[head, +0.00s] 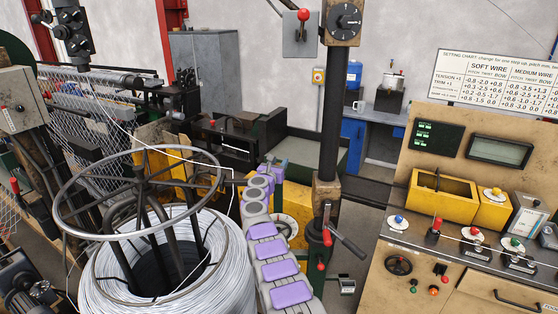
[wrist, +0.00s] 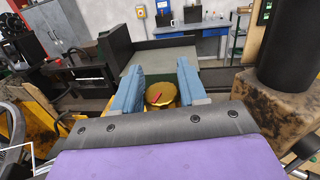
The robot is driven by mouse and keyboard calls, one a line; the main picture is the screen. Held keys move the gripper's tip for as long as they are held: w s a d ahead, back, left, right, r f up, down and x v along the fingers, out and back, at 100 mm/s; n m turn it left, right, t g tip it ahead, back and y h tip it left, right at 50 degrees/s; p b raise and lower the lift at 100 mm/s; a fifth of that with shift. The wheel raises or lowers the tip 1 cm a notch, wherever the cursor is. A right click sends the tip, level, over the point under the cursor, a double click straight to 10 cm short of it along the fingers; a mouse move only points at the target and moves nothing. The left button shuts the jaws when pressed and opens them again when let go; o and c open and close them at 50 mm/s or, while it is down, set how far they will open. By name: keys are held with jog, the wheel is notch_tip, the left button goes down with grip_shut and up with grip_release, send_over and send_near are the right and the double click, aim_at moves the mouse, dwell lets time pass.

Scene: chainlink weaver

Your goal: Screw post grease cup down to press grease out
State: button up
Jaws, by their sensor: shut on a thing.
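The brass-coloured grease cup (wrist: 161,92) shows in the wrist view as a round golden cap with a red mark on its top. It sits between the two blue fingers of my gripper (wrist: 160,78), which is shut on it. The fingers flank the cap at left and right; their exact contact line and the post under the cup are hidden. In the head view my arm reaches forward from the bottom middle, and the cup cannot be made out there.
A wire coil (head: 215,285) under a round metal hoop (head: 70,208) stands left of my arm. A dark upright post (head: 331,115) with a red-tipped lever stands close on the right. A control bench (head: 400,270) is further right. A grey cabinet (head: 205,75) stands behind.

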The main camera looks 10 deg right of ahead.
jog(key=shift+s+a+f, duration=0.15)
jog(key=shift+a+f, duration=0.15)
jog(key=shift+f, duration=0.25)
jog(key=o, duration=0.9)
jog(key=shift+a, duration=0.1)
jog(key=shift+o, duration=0.2)
jog(key=shift+a+r, duration=0.1)
jog(key=shift+s+r+b, duration=0.1)
jog(key=shift+r+b, duration=0.15)
jog(key=shift+b, duration=0.35)
jog(key=b+v, duration=0.1)
jog(key=b, duration=0.2)
jog(key=shift+s+a, duration=0.15)
jog(key=shift+s, duration=0.05)
jog(key=b+v, duration=0.6)
jog(key=v, duration=0.9)
jog(key=shift+s+a+f+b, duration=0.2)
jog(key=shift+a+b, duration=0.1)
jog(key=shift+b, duration=0.1)
